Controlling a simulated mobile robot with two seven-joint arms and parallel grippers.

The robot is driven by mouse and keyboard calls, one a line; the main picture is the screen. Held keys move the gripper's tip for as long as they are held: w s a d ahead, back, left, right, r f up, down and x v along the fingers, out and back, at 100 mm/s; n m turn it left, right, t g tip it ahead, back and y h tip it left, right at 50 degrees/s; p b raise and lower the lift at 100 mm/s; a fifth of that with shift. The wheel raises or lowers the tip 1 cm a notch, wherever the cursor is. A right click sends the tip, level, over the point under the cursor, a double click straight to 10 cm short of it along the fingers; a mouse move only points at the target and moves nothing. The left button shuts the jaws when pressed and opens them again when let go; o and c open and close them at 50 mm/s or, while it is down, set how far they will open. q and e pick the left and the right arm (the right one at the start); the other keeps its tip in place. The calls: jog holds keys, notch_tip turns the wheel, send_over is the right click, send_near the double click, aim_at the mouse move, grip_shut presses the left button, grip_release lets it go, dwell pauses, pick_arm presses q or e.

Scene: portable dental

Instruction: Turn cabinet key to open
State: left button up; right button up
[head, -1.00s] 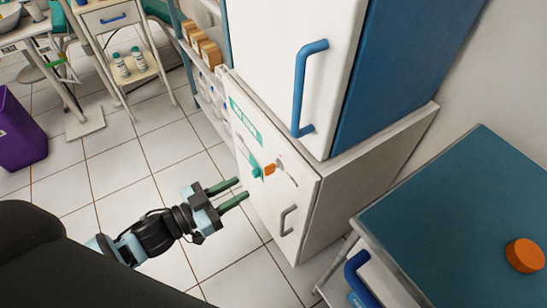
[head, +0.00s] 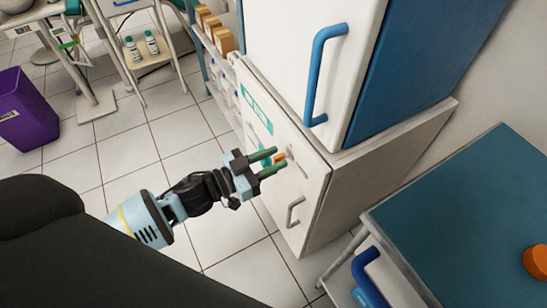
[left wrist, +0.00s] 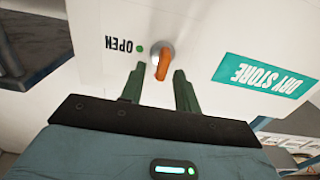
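The white lower cabinet (head: 309,187) stands under a taller unit; its door also shows in the left wrist view (left wrist: 215,25), with the lettering upside down. An orange key (left wrist: 161,68) sits in a round metal lock on that door, beside the word OPEN and a green dot (left wrist: 140,49). The key is also just visible in the head view (head: 281,158). My left gripper (head: 277,160) is open, its two green fingers pointing at the door. In the left wrist view, the fingertips stand on either side of the key, with gaps visible. My right gripper is not in view.
A grey door handle (head: 294,212) is below the lock. A blue handle (head: 319,75) is on the upper unit. A teal-topped cart (head: 450,215) stands at the right, with an orange disc (head: 536,262) on it.

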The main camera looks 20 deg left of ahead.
pick_arm(q)
jog(key=shift+w+d, duration=0.2)
jog(key=shift+w, duration=0.05)
jog(key=shift+c, duration=0.4)
grip_shut()
